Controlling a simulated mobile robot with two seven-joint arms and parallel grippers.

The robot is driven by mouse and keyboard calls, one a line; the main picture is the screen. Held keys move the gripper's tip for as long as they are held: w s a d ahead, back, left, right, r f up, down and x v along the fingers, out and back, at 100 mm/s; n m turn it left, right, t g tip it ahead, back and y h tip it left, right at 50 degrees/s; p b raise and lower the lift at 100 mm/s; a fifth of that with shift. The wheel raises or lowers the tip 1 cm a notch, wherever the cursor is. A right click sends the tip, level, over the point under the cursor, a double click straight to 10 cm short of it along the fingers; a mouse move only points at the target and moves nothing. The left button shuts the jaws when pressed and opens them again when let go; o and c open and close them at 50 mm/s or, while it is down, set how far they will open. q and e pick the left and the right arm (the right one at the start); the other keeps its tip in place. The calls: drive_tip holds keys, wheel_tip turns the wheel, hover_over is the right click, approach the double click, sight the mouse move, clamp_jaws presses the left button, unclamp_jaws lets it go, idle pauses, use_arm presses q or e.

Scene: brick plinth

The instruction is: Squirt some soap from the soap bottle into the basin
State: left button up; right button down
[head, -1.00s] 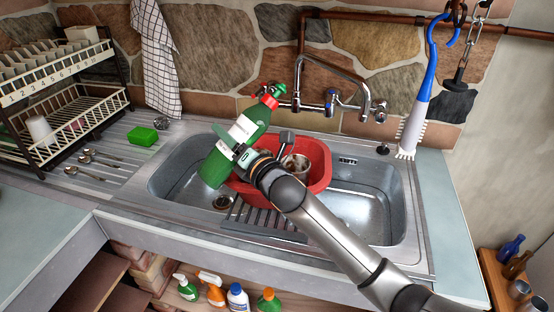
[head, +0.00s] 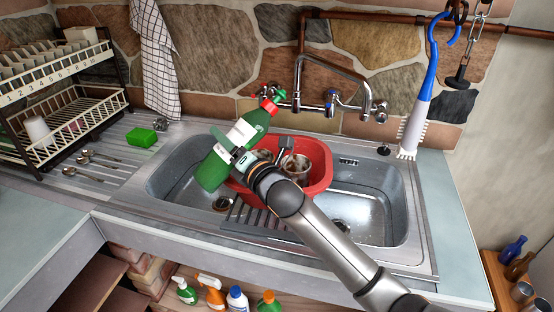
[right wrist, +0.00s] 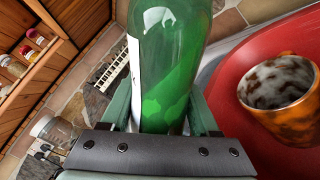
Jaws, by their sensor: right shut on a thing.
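The soap bottle (head: 217,166) is green with a white label and a red cap. My right gripper (head: 240,155) is shut on it and holds it tilted, cap to the upper right, above the sink. The bottle also fills the middle of the right wrist view (right wrist: 168,60), between the fingers of the gripper (right wrist: 165,120). The red basin (head: 318,165) sits in the sink, under and right of the bottle's cap. A stained mug (head: 296,168) is in the basin; it looks brown and orange in the right wrist view (right wrist: 275,95). My left gripper is out of view.
The metal sink (head: 385,200) has a wall tap (head: 345,70) behind it. A bottle brush (head: 420,100) hangs at the right. A green sponge (head: 141,137) and spoons (head: 95,157) lie on the left drainer, beside a dish rack (head: 60,120). Several bottles stand below.

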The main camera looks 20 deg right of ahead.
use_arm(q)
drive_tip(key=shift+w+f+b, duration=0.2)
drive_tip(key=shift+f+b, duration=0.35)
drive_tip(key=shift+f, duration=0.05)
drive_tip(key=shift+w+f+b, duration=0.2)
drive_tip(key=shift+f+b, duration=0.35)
use_arm(e)
drive_tip(key=shift+s+a+f+m, duration=0.15)
drive_tip(key=shift+a+f+m, duration=0.35)
drive_tip(key=shift+m, duration=0.4)
idle(0.5)
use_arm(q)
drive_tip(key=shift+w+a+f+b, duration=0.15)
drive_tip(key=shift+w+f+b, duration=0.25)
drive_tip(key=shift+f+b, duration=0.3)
use_arm(e)
drive_tip(key=shift+s+a+m, duration=0.15)
drive_tip(key=shift+a+m, duration=0.25)
drive_tip(key=shift+m, duration=0.6)
idle(0.8)
